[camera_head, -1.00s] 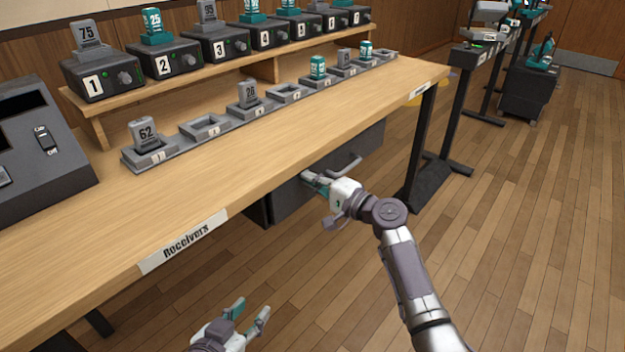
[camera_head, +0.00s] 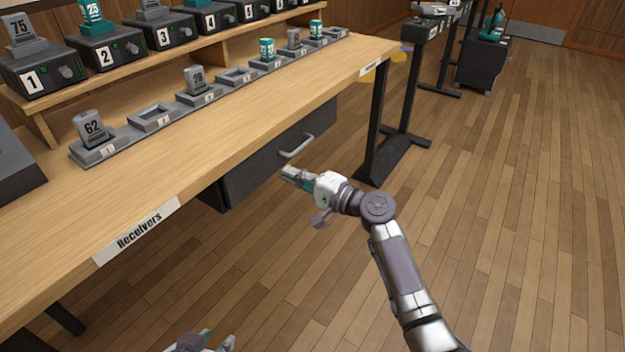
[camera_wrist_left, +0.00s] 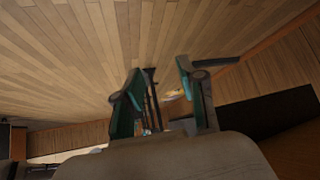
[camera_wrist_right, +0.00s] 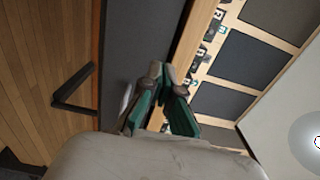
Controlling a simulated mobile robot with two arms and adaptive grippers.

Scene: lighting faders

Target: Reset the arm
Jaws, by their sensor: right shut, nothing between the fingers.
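My right gripper (camera_head: 290,174) is shut and empty, in front of the dark drawer (camera_head: 262,165) under the table and apart from its handle (camera_head: 297,146). My left gripper (camera_head: 215,342) shows only at the bottom edge of the head view. In the left wrist view its teal fingers (camera_wrist_left: 160,88) are spread wide with nothing between them.
The wooden table (camera_head: 190,155) carries a charger strip with several numbered packs, such as pack 62 (camera_head: 91,127). Numbered receivers, such as receiver 1 (camera_head: 38,72), stand on a shelf behind. Open floor (camera_head: 500,220) lies to the right.

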